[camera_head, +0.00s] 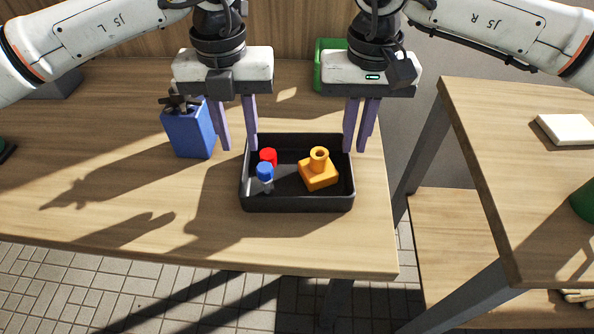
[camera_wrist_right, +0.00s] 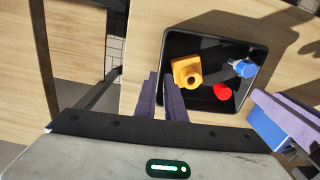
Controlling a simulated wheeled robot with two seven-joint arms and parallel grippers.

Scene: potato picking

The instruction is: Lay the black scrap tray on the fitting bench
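The black scrap tray (camera_head: 297,204) lies on the wooden table, near its right end. A red piece (camera_head: 268,156), a blue-capped piece (camera_head: 265,172) and an orange block with a ring top (camera_head: 318,173) are in it. My left gripper (camera_head: 239,148) is open at the tray's left wall, its fingers spread apart on either side. My right gripper (camera_head: 355,151) has its fingers close together with the tray's right wall between them; it appears shut on that wall. The right wrist view shows the tray (camera_wrist_right: 216,33) and the right fingers (camera_wrist_right: 161,108) at its edge.
A blue can (camera_head: 190,133) stands left of the tray, close to my left gripper. A green object (camera_head: 328,72) stands behind my right gripper. Another wooden bench (camera_head: 500,140) is at the right across a gap, with a white block (camera_head: 568,129) and a green item (camera_head: 585,201).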

